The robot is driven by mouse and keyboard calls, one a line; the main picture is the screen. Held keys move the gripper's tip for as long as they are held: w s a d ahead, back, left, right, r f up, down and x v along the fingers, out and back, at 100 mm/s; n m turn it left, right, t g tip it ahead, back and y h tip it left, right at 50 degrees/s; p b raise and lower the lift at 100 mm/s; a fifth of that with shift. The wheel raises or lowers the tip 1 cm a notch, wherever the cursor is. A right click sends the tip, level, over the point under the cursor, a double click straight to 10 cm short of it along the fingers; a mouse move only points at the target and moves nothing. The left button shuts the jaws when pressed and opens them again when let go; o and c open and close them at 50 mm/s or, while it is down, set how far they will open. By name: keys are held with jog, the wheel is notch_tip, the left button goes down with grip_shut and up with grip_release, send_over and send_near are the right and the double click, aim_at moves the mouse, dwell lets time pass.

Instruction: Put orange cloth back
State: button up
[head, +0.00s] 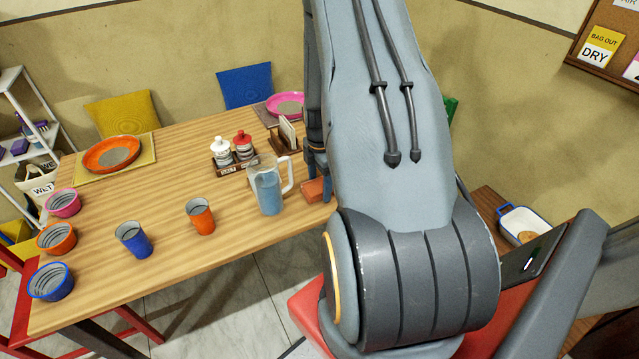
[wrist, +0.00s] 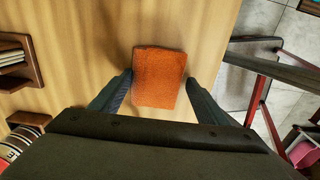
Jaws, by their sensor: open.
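The orange cloth (wrist: 159,75) lies on the wooden table (wrist: 100,30) near its edge, as a folded, roughly rectangular piece. In the wrist view it sits between the two fingers of my gripper (wrist: 158,88), which are open with a gap on each side of it. In the head view a part of the orange cloth (head: 312,190) shows at the table's right end, and my arm hides the rest. My gripper is mostly hidden behind my arm there, with a finger (head: 318,160) just above the cloth.
A water pitcher (head: 268,190) stands close left of the cloth. A napkin holder (head: 285,138) and a condiment rack (head: 232,158) are behind it. An orange cup (head: 200,217) and a blue cup (head: 134,240) stand further left. The table edge is close to the cloth.

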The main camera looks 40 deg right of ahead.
aim_at(320, 186)
notch_tip(320, 186, up, 12)
jog(key=b, duration=0.3)
jog(key=shift+r, duration=0.2)
dwell(0.3)
dwell(0.6)
